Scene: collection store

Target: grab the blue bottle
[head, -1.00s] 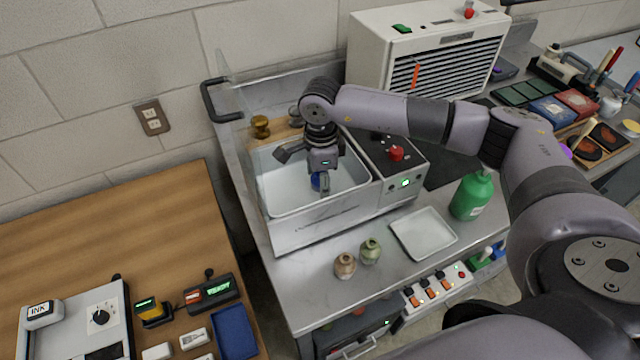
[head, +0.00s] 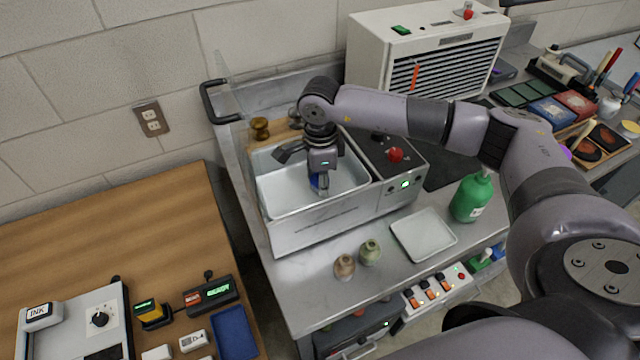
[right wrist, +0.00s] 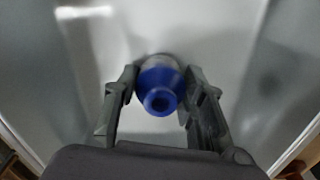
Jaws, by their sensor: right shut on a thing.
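The blue bottle (right wrist: 160,88) is inside the metal basin, between the two fingers of my right gripper (right wrist: 163,95) in the right wrist view. Its open round neck faces the camera. My right gripper is shut on it, one finger on each side. In the head view the right gripper (head: 319,178) points down into the basin (head: 345,203), and only a small blue part of the bottle (head: 315,183) shows behind the finger. My left gripper is not in view.
Two small vases (head: 345,266) and a white tray (head: 423,234) stand in front of the basin. A green bottle (head: 471,197) is to the right. A control panel (head: 395,165) adjoins the basin. A wooden desk (head: 120,235) is at left.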

